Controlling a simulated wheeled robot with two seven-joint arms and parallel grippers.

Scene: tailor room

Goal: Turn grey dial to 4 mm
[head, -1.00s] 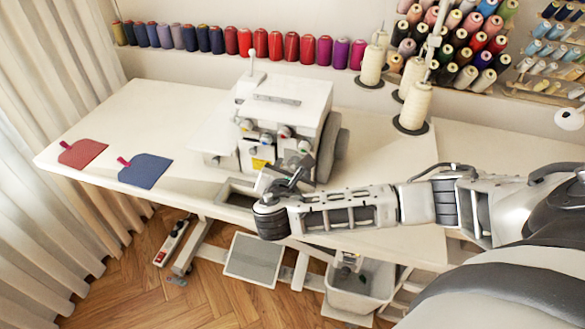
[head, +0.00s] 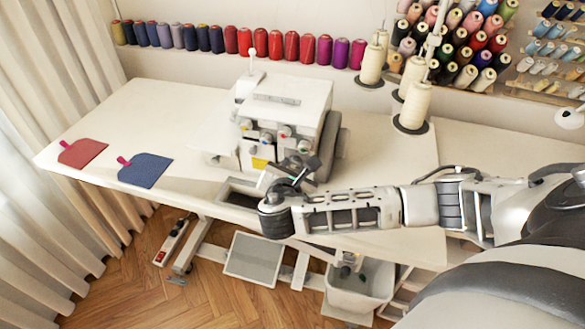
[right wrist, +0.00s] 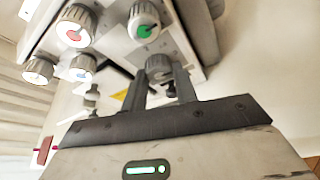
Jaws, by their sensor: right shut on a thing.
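The white sewing machine (head: 285,112) stands on the table, its front carrying several knobs. In the right wrist view the grey dial (right wrist: 158,66) sits low on the machine's front, below a white knob with a green centre (right wrist: 145,30). My right gripper (right wrist: 160,82) is shut on the grey dial, one finger on each side of it. In the head view my right gripper (head: 297,168) is at the machine's lower right front and hides the dial. The dial's scale marks cannot be read. My left gripper is not in view.
More knobs, one with a red centre (right wrist: 75,26) and one with a blue centre (right wrist: 82,68), sit close to the left of my fingers. Thread cones (head: 412,105) stand right of the machine. Red and blue fabric pieces (head: 146,169) lie on the clear left side of the table (head: 130,110).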

